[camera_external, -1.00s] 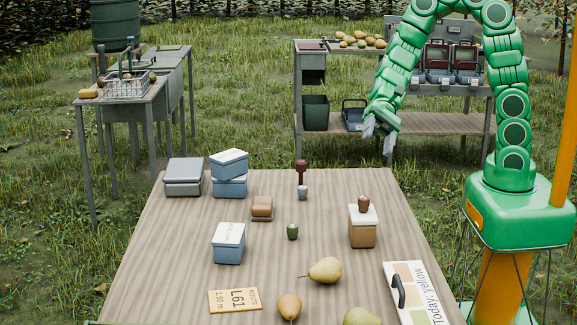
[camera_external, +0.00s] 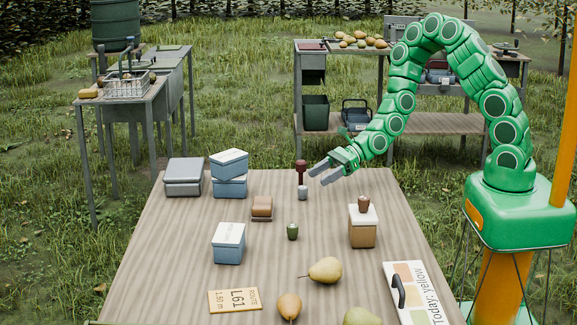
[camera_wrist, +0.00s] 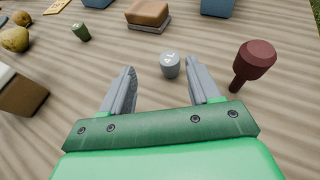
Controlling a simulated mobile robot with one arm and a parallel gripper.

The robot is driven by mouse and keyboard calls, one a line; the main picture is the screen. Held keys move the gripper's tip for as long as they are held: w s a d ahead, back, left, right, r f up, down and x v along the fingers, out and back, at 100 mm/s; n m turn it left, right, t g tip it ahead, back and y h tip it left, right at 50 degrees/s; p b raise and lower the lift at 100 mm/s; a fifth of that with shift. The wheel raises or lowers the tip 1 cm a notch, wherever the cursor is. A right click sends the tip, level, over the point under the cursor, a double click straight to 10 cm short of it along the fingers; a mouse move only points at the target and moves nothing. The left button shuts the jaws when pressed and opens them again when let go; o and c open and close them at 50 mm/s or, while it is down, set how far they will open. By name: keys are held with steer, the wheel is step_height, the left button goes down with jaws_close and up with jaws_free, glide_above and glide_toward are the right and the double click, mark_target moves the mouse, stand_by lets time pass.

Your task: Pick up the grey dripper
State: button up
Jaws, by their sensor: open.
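The grey dripper (camera_external: 303,192) appears to be the small grey capped piece standing upright on the wooden table, just in front of a dark red mallet-like tool (camera_external: 300,172). In the wrist view the grey dripper (camera_wrist: 170,64) has a white mark on its top and stands ahead of the fingers, near the right one. My gripper (camera_external: 318,170) is open and empty, just right of the grey dripper and above the table. In the wrist view my gripper (camera_wrist: 163,78) has its two grey fingers apart, with bare table between them.
A green dripper-like piece (camera_external: 292,231), a brown block (camera_external: 262,206) and a blue box (camera_external: 228,244) stand nearby. A tan box (camera_external: 362,232) with a white lid and brown piece is at right. Pears (camera_external: 325,270) lie at the front. Stacked blue boxes (camera_external: 229,176) stand behind left.

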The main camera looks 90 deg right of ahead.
mark_target(303, 191)
steer(key=shift+d+f+m, duration=0.3)
steer(key=shift+d+f, duration=0.25)
steer(key=shift+f, duration=0.15)
steer(key=shift+f+h, duration=0.1)
steer(key=shift+h, duration=0.2)
steer(key=shift+x, duration=3.05)
steer(key=shift+w+a+f, duration=0.3)
steer(key=shift+w+f, duration=0.1)
steer(key=shift+w, duration=0.15)
steer(key=c, duration=1)
steer(key=shift+r, duration=5)
